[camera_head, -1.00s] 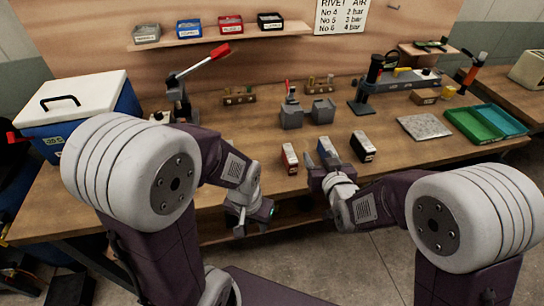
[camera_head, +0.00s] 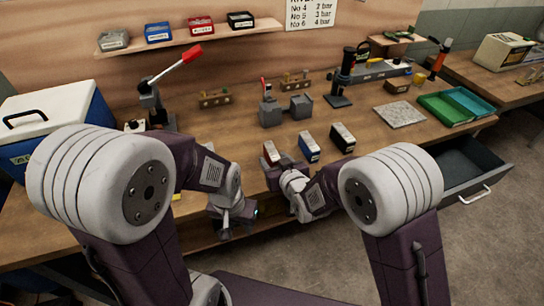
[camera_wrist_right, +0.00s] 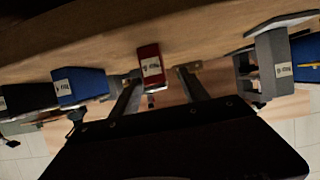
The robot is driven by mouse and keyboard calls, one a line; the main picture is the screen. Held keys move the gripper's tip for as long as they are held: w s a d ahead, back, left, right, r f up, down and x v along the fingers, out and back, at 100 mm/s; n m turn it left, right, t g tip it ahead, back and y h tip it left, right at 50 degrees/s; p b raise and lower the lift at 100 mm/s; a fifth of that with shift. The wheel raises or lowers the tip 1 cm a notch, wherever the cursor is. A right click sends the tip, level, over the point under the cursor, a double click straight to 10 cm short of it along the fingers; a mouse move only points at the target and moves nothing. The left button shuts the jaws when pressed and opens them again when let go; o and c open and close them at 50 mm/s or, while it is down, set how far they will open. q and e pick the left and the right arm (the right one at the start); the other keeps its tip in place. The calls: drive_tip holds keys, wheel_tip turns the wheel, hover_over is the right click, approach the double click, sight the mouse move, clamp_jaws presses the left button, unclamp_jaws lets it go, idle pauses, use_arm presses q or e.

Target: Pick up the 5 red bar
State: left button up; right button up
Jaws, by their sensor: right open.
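The red bar (camera_head: 270,153) stands on the workbench, at the left of a row with a blue bar (camera_head: 309,147) and a black bar (camera_head: 342,138). My right gripper (camera_head: 283,165) is low at the bench's front, close to the red bar and partly covering it. In the right wrist view the red bar (camera_wrist_right: 150,67) shows between and just beyond the open fingers (camera_wrist_right: 157,85), with nothing held. The blue bar (camera_wrist_right: 80,87) and black bar (camera_wrist_right: 28,98) lie to the left there. My left gripper (camera_head: 228,220) hangs before the bench edge; its jaws are unclear.
Grey blocks (camera_head: 285,110) stand behind the bars, with a red-handled lever press (camera_head: 160,95) to the left. A grey plate (camera_head: 400,114) and green tray (camera_head: 445,107) lie right. An open drawer (camera_head: 470,172) juts out at the right front.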

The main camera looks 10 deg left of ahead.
sight(272, 155)
drive_tip(key=x, duration=0.4)
drive_tip(key=shift+w+d+f, duration=0.1)
drive_tip(key=shift+w+f, duration=0.2)
drive_tip(key=shift+w, duration=0.05)
drive_tip(key=shift+s+r, duration=0.1)
drive_tip(key=shift+c, duration=0.3)
clamp_jaws()
idle(0.5)
drive_tip(key=shift+r, duration=0.1)
